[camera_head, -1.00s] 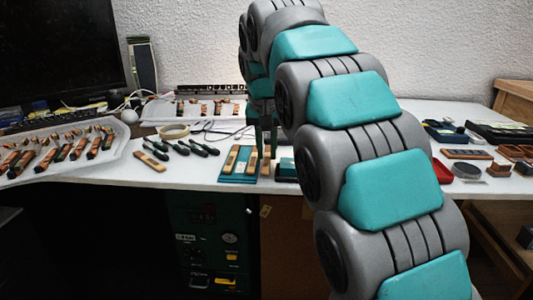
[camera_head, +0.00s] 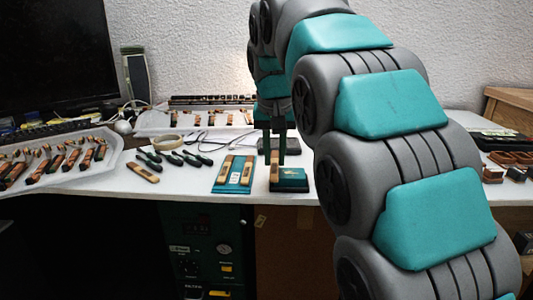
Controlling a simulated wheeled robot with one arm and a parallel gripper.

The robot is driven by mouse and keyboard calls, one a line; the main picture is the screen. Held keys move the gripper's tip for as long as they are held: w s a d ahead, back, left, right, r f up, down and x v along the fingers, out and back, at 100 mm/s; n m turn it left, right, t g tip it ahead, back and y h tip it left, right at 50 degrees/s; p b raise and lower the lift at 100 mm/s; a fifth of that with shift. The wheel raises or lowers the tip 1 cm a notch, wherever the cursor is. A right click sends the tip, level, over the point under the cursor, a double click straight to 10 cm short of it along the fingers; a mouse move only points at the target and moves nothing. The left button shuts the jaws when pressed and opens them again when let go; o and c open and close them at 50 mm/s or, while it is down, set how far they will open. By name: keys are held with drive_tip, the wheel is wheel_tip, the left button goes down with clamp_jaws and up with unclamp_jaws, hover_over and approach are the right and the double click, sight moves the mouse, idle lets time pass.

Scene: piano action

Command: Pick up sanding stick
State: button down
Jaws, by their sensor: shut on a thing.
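My gripper (camera_head: 274,156) points down above the white bench and is shut on a tan sanding stick (camera_head: 274,173). The stick hangs upright below the fingers, just right of a teal tray (camera_head: 221,186) and by the left end of a dark green block (camera_head: 291,182). I cannot tell whether its lower end touches anything. Two more tan sticks lie on the teal tray, and another stick (camera_head: 142,173) lies loose on the bench to the left. The fingers hide the held stick's upper part.
A pale tray (camera_head: 108,165) of piano parts is at far left. My arm hides much of the right bench. The front strip of bench is mostly clear.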

drive_tip(key=s+d+r, duration=0.1)
drive_tip(key=s+d, duration=0.6)
drive_tip(key=s, duration=0.1)
drive_tip(key=shift+d, duration=0.4)
drive_tip(key=c, duration=1.3)
unclamp_jaws()
clamp_jaws()
